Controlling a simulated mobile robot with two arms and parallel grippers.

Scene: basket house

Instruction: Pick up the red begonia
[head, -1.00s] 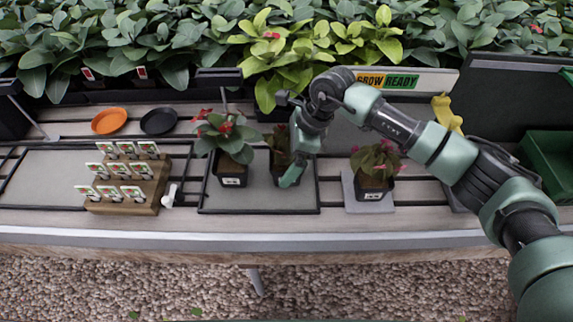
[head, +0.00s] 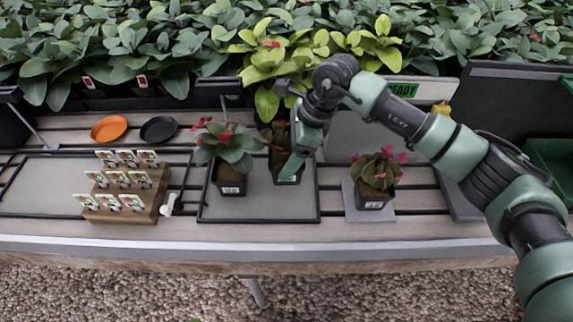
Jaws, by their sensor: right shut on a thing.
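Three potted plants stand in a row on the bench. The left one (head: 226,148) has broad green leaves and red flowers. The middle one (head: 279,143) has dark, brownish-green leaves and a black pot with a white label; its upper right side is partly hidden by my gripper. The right one (head: 376,172) has green-brown leaves and pink flowers. I cannot tell for certain which is the red begonia. My right gripper (head: 294,160) is shut on the middle potted plant, with a green finger in front of its pot. My left gripper is out of view.
A dark-framed grey tray (head: 255,208) lies under the left and middle plants. A wooden block with several plant cards (head: 122,210), an orange saucer (head: 109,128) and a black saucer (head: 158,129) are at left. A green crate (head: 550,165) stands at right.

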